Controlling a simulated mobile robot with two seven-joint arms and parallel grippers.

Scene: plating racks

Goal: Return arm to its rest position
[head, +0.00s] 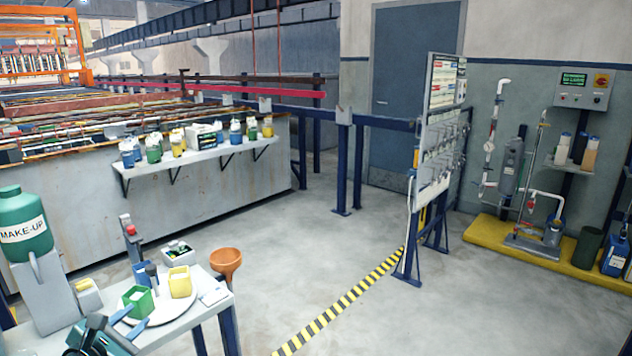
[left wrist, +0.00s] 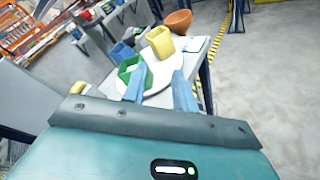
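My left gripper (head: 130,321) is low at the left of the head view, at the near edge of a small side table (head: 215,318). The green cup (left wrist: 130,74) and the yellow cup (left wrist: 160,42) also show in the left wrist view, beyond the fingers. My right gripper is in neither view.
A green MAKE-UP jug (head: 24,232) stands on a grey stand at the left. An orange funnel (head: 226,262) is at the table's far right corner. A shelf (head: 195,156) of bottles is behind. A board stand (head: 437,150) stands mid-right. The floor (head: 330,250) between is clear.

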